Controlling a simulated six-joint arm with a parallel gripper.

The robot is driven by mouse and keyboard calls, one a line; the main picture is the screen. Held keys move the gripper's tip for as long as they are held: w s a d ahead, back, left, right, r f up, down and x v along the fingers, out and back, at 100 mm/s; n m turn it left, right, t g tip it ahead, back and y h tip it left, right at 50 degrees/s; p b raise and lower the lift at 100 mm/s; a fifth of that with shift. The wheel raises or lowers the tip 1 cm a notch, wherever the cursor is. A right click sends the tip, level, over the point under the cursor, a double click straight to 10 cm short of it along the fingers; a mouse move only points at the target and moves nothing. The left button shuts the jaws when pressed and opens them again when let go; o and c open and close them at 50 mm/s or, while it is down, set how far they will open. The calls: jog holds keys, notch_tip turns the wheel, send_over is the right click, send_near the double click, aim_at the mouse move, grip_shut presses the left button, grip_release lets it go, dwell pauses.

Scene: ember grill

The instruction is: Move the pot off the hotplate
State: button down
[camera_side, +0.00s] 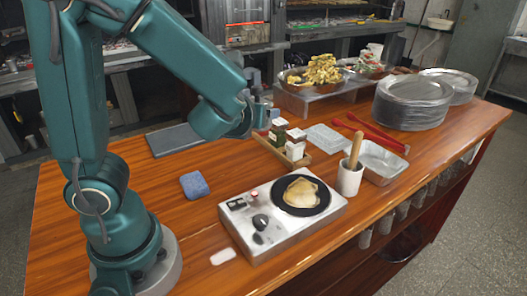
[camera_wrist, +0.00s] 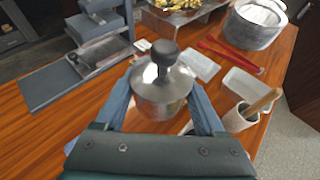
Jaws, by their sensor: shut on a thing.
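The pot (camera_wrist: 160,97) is shiny metal with a lid and a dark round knob, seen from above in the wrist view. My gripper (camera_wrist: 160,88) is shut on it, one finger on each side. In the side view my gripper (camera_side: 243,122) is above the table, behind and left of the hotplate; I cannot make out the pot there. The hotplate (camera_side: 262,248) is a pale box with dark knobs at the table's front. Its round black plate (camera_side: 277,200) carries a folded tan piece of food (camera_side: 301,191), and no pot stands on it.
A bottle caddy (camera_side: 290,150) stands behind the hotplate. A white cup with a wooden pestle (camera_side: 349,180), a metal tray (camera_side: 385,176) and red tongs (camera_side: 375,133) are to the right. A blue sponge (camera_side: 195,186) lies left, with bare wood around it. A grey slab (camera_side: 172,140) lies behind.

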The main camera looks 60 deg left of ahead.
aim_at(243, 168)
jog(key=a+f+n+g, duration=0.1)
jog(key=a+f, duration=0.1)
jog(key=f, duration=0.1)
jog(key=a+f+n+g+y, duration=0.1)
jog(key=a+f, duration=0.2)
jog(key=f, duration=0.1)
jog(key=a+f+n+g+y, duration=0.1)
jog(key=a+f, duration=0.2)
jog(key=f, duration=0.1)
jog(key=shift+n+y, duration=0.3)
jog(key=shift+f, duration=2.55)
jog(key=shift+f, duration=0.2)
grip_release()
jog(key=shift+r, duration=0.15)
